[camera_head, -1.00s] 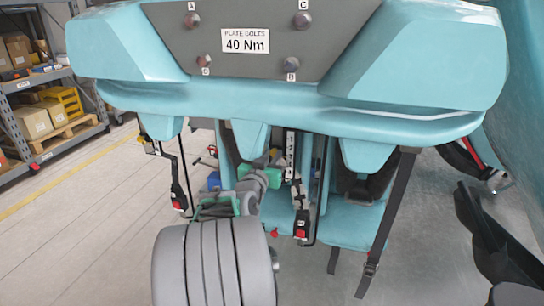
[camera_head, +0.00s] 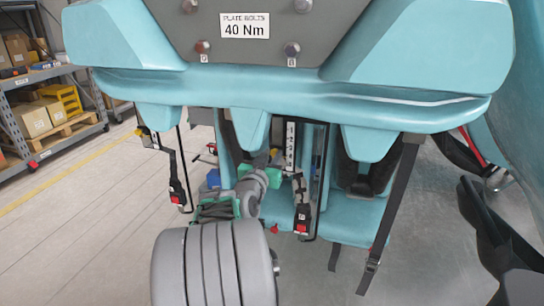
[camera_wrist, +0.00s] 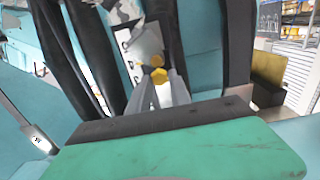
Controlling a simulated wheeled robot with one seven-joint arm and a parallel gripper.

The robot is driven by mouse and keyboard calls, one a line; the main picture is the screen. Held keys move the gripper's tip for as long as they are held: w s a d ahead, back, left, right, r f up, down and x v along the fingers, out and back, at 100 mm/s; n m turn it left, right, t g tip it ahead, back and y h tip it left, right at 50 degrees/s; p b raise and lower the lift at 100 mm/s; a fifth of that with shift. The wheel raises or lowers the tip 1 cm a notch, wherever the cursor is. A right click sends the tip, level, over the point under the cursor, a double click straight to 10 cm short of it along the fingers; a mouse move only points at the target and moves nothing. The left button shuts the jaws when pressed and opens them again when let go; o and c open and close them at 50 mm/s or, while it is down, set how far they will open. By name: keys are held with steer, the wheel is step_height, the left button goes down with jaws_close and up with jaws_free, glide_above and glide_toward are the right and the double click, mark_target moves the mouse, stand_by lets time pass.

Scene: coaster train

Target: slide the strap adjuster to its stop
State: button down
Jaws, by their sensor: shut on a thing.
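My gripper (camera_wrist: 156,68) has a green body and grey fingers with yellow tips. In the wrist view the fingers are closed together on a small pale grey metal piece (camera_wrist: 147,40), which looks like the strap adjuster. It sits beside a white lettered scale strip and dark straps (camera_wrist: 85,60). In the head view my gripper (camera_head: 275,157) is small, low under the teal seat row, just left of the white numbered strip (camera_head: 290,146). The adjuster cannot be made out clearly there, and the fingers partly hide it in the wrist view.
The teal seat body (camera_head: 300,95) overhangs the work area, with a dark plate and a "40 Nm" label (camera_head: 244,25). Red-buttoned buckles (camera_head: 302,222) and a loose dark strap (camera_head: 385,220) hang nearby. Shelving (camera_head: 50,110) stands left, across open floor.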

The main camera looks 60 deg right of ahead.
steer(key=c, duration=1.2)
jaws_free()
steer(key=shift+r, duration=0.15)
steer(key=a, duration=0.5)
steer(key=s+a, duration=0.1)
steer(key=a, duration=0.1)
steer(key=shift+s+a, duration=0.1)
steer(key=shift+a, duration=0.3)
